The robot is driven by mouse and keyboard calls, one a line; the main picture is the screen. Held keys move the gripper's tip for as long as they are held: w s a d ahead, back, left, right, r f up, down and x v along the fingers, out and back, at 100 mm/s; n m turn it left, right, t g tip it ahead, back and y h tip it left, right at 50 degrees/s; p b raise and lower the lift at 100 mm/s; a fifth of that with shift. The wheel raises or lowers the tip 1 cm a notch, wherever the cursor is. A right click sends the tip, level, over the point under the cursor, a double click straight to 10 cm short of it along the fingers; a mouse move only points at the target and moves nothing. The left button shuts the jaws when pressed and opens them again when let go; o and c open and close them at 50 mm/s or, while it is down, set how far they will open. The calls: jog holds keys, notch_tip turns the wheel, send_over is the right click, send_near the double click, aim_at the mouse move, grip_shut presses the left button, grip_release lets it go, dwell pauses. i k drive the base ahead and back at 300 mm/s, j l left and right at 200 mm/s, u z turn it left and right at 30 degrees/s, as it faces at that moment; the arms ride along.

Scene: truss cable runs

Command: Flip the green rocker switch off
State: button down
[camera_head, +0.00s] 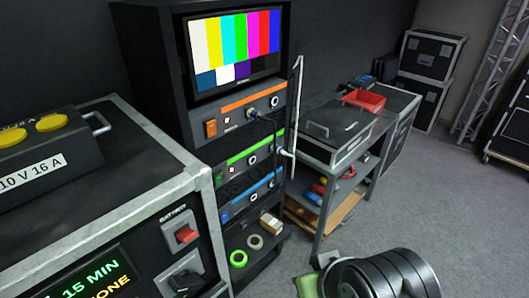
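The green rocker switch (219,179) is small and sits at the left end of the green-striped unit (251,160) in the black equipment rack. Which way the rocker is tipped is too small to tell. An orange rocker (210,128) sits on the orange-striped unit above, and a blue rocker (224,216) on the blue-striped unit below. My gripper does not show in this view, and nothing touches the green switch.
A flight case (160,132) with a red switch (186,234) stands at left front. A cable (276,137) and an upright panel edge (296,105) are beside the rack's right side. Grey floor is open at right.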

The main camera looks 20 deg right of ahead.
aim_at(217, 177)
jog(key=i+u, duration=0.15)
jog(key=u, duration=0.2)
jog(key=i+u, duration=0.15)
jog(key=u, duration=0.25)
jog(key=i+l+u, duration=0.1)
jog(key=u, duration=0.25)
jog(key=i, duration=0.05)
